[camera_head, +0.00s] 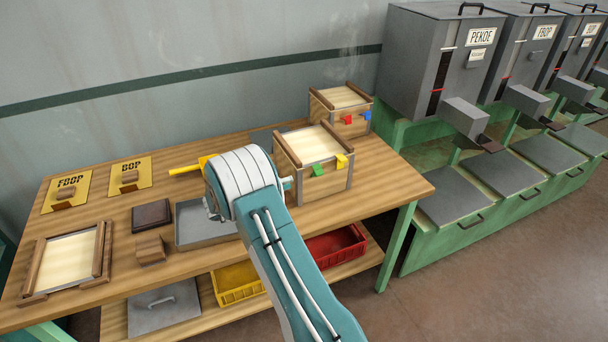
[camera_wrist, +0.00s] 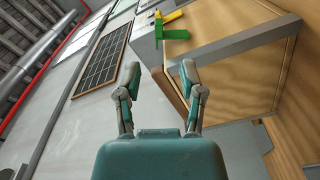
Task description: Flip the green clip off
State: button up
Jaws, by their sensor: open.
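The green clip (camera_head: 318,170) sits on the front face of the nearer wooden box (camera_head: 330,188), left of a yellow clip (camera_head: 342,160). In the wrist view, the green clip (camera_wrist: 172,34) shows beyond my fingertips, near the top, with the yellow clip (camera_wrist: 172,16) behind it. The tan box face with a grey metal band (camera_wrist: 238,43) fills the right side. My gripper (camera_wrist: 160,75) is open and empty, its two fingers apart, short of the green clip. In the head view my arm hides most of the gripper, beside the box's left side.
A farther box (camera_head: 352,130) carries red (camera_head: 348,120) and blue (camera_head: 367,116) clips. A grey tray (camera_head: 190,225), dark block (camera_head: 151,215) and framed sieve (camera_head: 70,258) lie left on the table. A yellow handle (camera_head: 186,170) shows behind my arm. Grey machines (camera_head: 430,60) stand right.

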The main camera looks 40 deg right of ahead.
aim_at(317, 172)
jog(key=shift+s+d, duration=0.3)
jog(key=shift+d, duration=1.4)
jog(key=shift+s+d, duration=0.35)
jog(key=shift+d, duration=1.4)
jog(key=shift+s+d, duration=0.3)
jog(key=shift+d, duration=1.4)
jog(key=c, duration=0.5)
grip_shut()
jog(key=shift+a, duration=0.15)
